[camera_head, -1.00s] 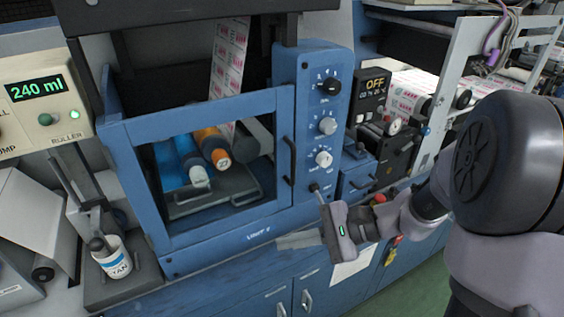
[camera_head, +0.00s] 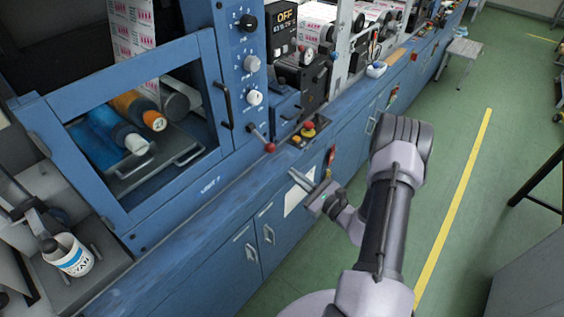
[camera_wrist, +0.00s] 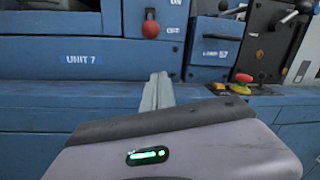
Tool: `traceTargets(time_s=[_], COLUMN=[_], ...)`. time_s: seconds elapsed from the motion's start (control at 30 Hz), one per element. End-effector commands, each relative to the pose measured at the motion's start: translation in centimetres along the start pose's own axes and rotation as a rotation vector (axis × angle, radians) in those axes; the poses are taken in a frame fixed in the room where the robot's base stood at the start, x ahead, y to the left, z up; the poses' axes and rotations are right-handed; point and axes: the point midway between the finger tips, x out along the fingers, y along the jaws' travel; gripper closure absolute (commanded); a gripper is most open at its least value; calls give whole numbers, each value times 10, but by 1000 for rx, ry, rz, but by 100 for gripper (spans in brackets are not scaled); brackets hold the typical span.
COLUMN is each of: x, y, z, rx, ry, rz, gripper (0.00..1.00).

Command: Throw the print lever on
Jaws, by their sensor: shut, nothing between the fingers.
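The print lever, a short stem with a red ball knob (camera_head: 270,147), sits on the blue panel below a column of knobs. It points outward and down. In the wrist view its red ball (camera_wrist: 150,28) hangs low beside the lower of two small white labels, which I cannot read surely. My gripper (camera_head: 298,181) is shut and empty, below and to the right of the knob in the head view, apart from it. In the wrist view its fingers (camera_wrist: 157,90) point forward, below the ball. A black display (camera_head: 285,17) right of the knobs reads OFF.
A red mushroom button (camera_head: 308,130) on a yellow base stands right of the lever. A black handle (camera_head: 222,105) is on the blue-framed window to its left.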

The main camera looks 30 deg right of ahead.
Motion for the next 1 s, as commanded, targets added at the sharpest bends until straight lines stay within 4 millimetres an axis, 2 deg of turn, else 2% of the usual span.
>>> traceTargets(time_s=[0.43, 0.6, 0.7, 1.0], x=[93, 85, 82, 80], y=[2, 0, 0, 1], z=[0, 25, 34, 39], rx=[-2, 1, 1, 1], ry=[-4, -2, -1, -1], rz=[4, 0, 0, 1], gripper=[100, 100, 100, 100])
